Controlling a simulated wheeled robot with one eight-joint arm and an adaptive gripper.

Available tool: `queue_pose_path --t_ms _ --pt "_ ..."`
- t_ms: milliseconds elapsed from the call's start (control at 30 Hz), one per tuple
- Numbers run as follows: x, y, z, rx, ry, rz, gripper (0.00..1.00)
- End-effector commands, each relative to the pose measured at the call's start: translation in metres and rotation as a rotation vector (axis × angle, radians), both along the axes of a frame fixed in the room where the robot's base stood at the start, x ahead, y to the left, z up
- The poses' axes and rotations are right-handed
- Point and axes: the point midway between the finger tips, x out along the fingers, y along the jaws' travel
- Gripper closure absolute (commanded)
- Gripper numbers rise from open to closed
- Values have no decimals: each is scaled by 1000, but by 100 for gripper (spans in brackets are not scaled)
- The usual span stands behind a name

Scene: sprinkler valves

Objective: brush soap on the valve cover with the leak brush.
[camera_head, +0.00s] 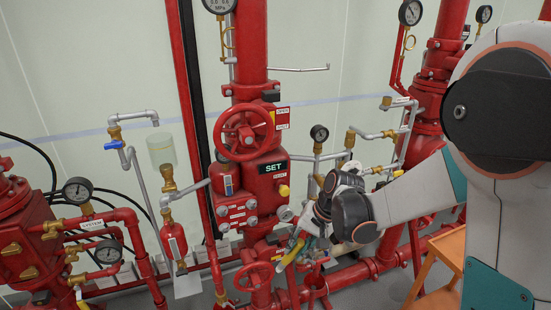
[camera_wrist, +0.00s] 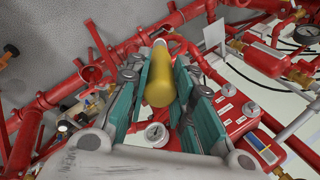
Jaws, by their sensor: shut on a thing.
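The valve cover (camera_head: 236,206) is the red bolted face with white labels on the central valve body, below the SET sign. It also shows at the right in the wrist view (camera_wrist: 228,112). My gripper (camera_head: 304,240) is to the right of the cover and a little lower, apart from it in the picture. In the wrist view its teal fingers (camera_wrist: 170,82) are shut on a yellow cylindrical handle (camera_wrist: 159,82), which I take to be the leak brush. A yellow end of it (camera_head: 291,252) shows in the head view. The bristles cannot be made out, nor any soap.
A red handwheel (camera_head: 245,131) sits above the cover and another (camera_head: 262,278) below it. Gauges and thin pipes (camera_head: 318,150) stand close behind my gripper. A clear cup (camera_head: 161,149) is on piping at left. An orange cart (camera_head: 447,246) is at right.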

Motion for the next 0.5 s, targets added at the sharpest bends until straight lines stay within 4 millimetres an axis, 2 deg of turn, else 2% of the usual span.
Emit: queue_pose_path --t_ms 33,200,400,500 --pt "1 9 32 43 -19 -45 100" --pt "9 39 105 194 -101 -213 100" --pt "15 62 175 321 -199 -368 100" --pt "17 68 197 357 -233 -414 100"
